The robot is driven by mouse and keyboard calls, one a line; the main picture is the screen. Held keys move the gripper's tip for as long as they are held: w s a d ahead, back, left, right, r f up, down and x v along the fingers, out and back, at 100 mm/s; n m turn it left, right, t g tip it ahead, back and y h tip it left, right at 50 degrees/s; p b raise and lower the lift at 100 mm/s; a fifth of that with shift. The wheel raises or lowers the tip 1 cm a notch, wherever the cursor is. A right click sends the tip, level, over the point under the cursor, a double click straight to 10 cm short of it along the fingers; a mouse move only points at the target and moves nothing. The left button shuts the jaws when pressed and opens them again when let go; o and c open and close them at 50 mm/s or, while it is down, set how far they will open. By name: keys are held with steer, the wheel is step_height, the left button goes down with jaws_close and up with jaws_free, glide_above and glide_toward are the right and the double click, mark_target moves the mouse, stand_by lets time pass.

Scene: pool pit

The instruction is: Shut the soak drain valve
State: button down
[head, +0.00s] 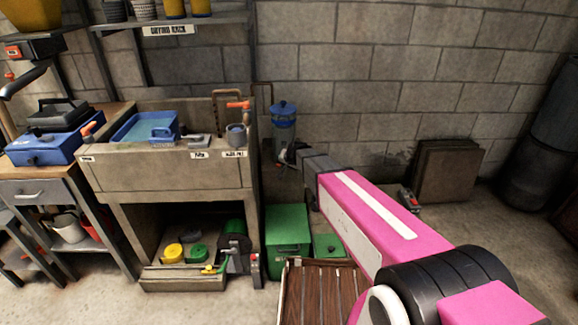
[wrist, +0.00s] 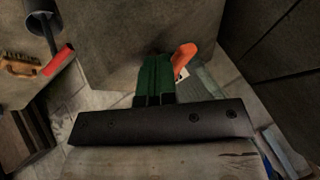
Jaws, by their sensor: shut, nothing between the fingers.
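My gripper (head: 290,156) reaches past the right end of the concrete sink (head: 165,177), beside a blue-lidded clear canister (head: 283,130). In the wrist view its fingers (wrist: 154,62) are together and empty. An orange lever (wrist: 185,57) stands tilted just right of the fingertips, with a small pale tag at its base. I cannot tell whether the fingers touch it. The lever's lower part and valve body are hidden. No readable label in the wrist view names it as the soak drain valve. Other orange handles show on the sink at right (head: 238,105) and left (head: 88,129).
A blue tub (head: 147,128) sits in the sink and a grey cup (head: 236,135) on its right rim. Below my arm are a green bin (head: 288,228) and a slatted wooden crate (head: 312,290).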

steer(key=a+m, duration=0.1)
steer(key=m+t+h, duration=0.1)
steer(key=m, duration=0.1)
steer(key=shift+a+h, duration=0.3)
steer(key=shift+a, duration=0.1)
steer(key=shift+w+a, duration=0.2)
steer(key=shift+a, duration=0.2)
steer(key=shift+w+d, duration=0.1)
steer(key=shift+d, duration=0.05)
steer(key=shift+w+d, duration=0.45)
stand_by(0.4)
steer(key=shift+r, duration=0.1)
